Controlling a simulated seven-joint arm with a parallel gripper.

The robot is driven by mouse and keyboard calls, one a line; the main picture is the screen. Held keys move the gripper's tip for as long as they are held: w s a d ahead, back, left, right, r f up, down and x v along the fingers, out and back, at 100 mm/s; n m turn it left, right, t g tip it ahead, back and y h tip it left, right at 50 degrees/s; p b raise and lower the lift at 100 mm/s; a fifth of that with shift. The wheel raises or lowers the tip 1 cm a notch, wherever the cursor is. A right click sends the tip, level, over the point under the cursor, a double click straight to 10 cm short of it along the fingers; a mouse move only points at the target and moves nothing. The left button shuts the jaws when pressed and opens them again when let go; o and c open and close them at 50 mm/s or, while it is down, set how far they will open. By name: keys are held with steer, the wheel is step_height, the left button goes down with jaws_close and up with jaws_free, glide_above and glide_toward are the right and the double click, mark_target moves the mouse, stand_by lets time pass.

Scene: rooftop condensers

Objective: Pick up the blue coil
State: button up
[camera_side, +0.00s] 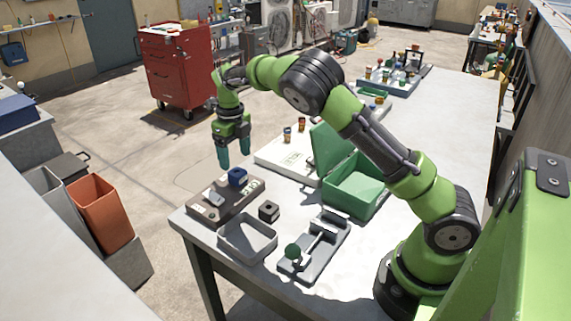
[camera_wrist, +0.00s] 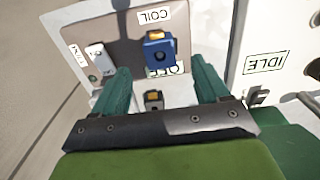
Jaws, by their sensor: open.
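The blue coil (camera_side: 237,177) is a small blue block on a dark brown board (camera_side: 248,193) near the table's far left corner. In the wrist view the blue coil (camera_wrist: 159,50) has a yellow-orange top and sits beside a label reading COIL. My gripper (camera_side: 236,164) is above the board with its green fingers pointing down. In the wrist view my gripper (camera_wrist: 163,80) has its fingers spread apart, with nothing between them. The coil lies beyond the fingertips, roughly in line with the gap. The side view does not show clearly how high the fingers are above it.
A light grey part (camera_side: 214,198) lies on the same board. An open green box (camera_side: 354,187) and a white IDLE-labelled panel (camera_wrist: 262,40) lie to the right.

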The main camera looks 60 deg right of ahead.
mark_target(237, 173)
step_height(237, 173, down, 6)
steer(key=shift+f, duration=0.25)
steer(key=c, duration=1.3)
steer(key=shift+r, duration=0.1)
